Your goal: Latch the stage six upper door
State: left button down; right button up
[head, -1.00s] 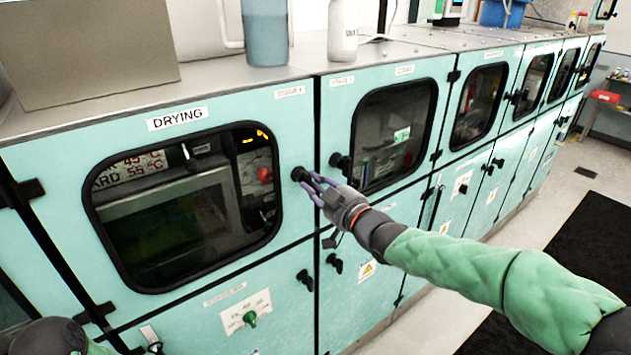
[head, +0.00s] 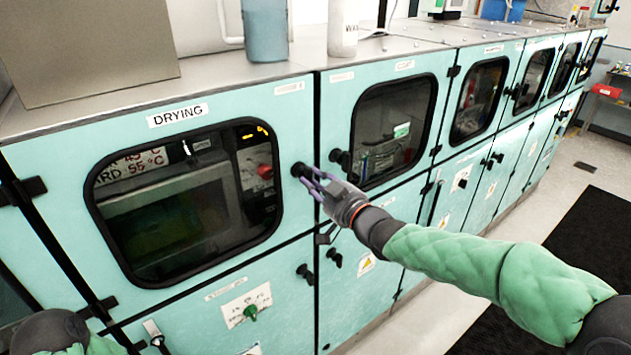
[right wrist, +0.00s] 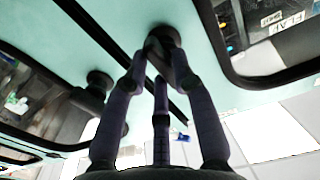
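The upper door marked DRYING (head: 60,152) is a teal panel with a large dark window. It looks closed, its right edge in line with the neighbouring panel; its small stage label is too blurred to read. Its black latch knob (head: 297,169) is near that right edge. My right gripper (head: 306,177) is at this knob. In the right wrist view, the purple-grey fingers (right wrist: 160,55) come together on the black latch knob (right wrist: 166,36), their tips partly hiding it. My left gripper is out of view; only part of my left arm shows at the lower left.
The adjoining upper door (head: 398,68) has its own black knob (head: 340,157) close right of my fingers. Lower doors carry black knobs (head: 305,273) and a green knob (head: 250,312). A blue-grey container (head: 265,35) and a white bottle (head: 342,30) stand on top.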

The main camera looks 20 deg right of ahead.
jog(key=shift+o, duration=0.7)
jog(key=shift+s, duration=0.1)
jog(key=v, duration=1.1)
jog(key=shift+s+d, duration=0.15)
jog(key=shift+s, duration=0.25)
jog(key=w+a+f+m+g+h, duration=0.15)
jog(key=f+g, duration=0.25)
jog(key=f, duration=1.2)
jog(key=w+a+f+m+g+h, duration=0.1)
jog(key=a+f+m+g, duration=0.2)
jog(key=f, duration=1.3)
jog(key=s+a+f+m+g, duration=0.1)
jog(key=s+a+f+g, duration=0.3)
jog(key=s+f, duration=0.7)
jog(key=s+a+f+g, duration=0.4)
jog(key=s+f, duration=0.7)
jog(key=f, duration=0.3)
jog(key=shift+m+g, duration=0.35)
jog(key=shift+g, duration=0.45)
